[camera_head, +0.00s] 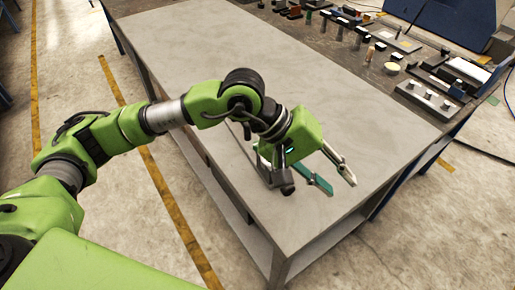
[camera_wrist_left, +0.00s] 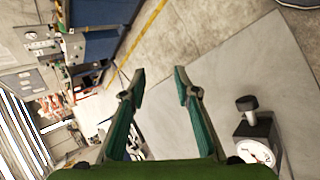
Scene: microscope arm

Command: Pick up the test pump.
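The test pump, a dark grey block with a black knob, stands on the grey table near its front edge in the head view (camera_head: 276,178). In the left wrist view it shows at the lower right, with a white round dial (camera_wrist_left: 256,151) and the black knob (camera_wrist_left: 246,103). My left gripper (camera_head: 341,186) is open and above the table, just right of the pump. In the wrist view its two fingers (camera_wrist_left: 160,76) are apart with nothing between them, and the pump lies outside the right finger. The gripper's body hides part of the pump. My right gripper is not in view.
The grey table (camera_head: 230,50) is mostly bare around the pump. A second, darker bench along the right and back holds many small items, including a grey block with several knobs (camera_head: 427,98) and a pale round dish (camera_head: 392,68).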

